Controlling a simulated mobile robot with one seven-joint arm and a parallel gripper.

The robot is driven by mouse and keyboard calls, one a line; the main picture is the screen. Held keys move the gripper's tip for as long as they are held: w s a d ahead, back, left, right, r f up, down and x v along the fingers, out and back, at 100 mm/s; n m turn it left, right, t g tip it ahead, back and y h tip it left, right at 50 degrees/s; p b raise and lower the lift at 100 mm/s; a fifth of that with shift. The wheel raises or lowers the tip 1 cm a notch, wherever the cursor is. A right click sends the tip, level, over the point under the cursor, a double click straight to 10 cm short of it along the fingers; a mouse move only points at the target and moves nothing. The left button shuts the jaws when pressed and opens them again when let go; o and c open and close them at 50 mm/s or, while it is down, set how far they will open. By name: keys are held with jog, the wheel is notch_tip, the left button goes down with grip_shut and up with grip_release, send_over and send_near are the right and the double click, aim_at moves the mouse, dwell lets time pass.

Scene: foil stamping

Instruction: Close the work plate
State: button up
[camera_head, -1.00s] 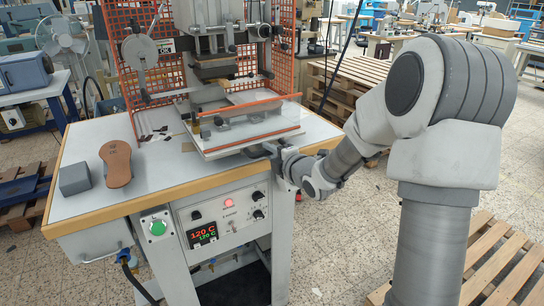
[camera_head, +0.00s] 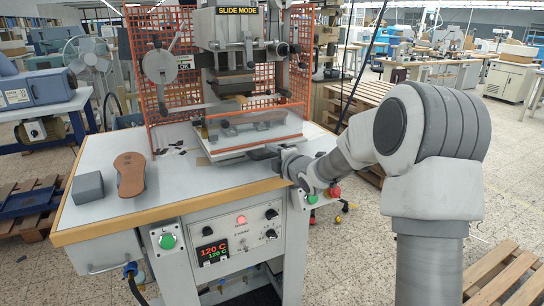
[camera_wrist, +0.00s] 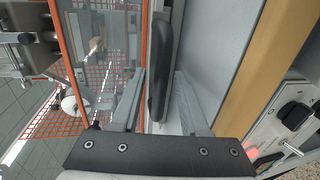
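The work plate (camera_head: 230,158) is a pale flat plate under the press head, with a clear guard edged in orange above it. Its black handle (camera_wrist: 160,70) stands at the plate's front edge in the wrist view. My gripper (camera_head: 268,152) is at the front right of the plate in the head view. In the wrist view, my gripper (camera_wrist: 158,98) has its two grey fingers apart, one on each side of the black handle. Gaps show between the handle and the fingers, and I cannot see firm contact.
A brown shoe sole (camera_head: 130,174) and a grey block (camera_head: 88,187) lie on the left of the table (camera_head: 180,195). An orange mesh guard (camera_head: 150,60) stands around the press. The control panel (camera_head: 240,235) is below the table edge. Wooden pallets (camera_head: 505,270) lie at right.

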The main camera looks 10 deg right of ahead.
jog(key=shift+s, duration=0.1)
jog(key=p+v, duration=0.1)
jog(key=v, duration=1.6)
jog(key=shift+s+d, duration=0.1)
jog(key=shift+s, duration=0.05)
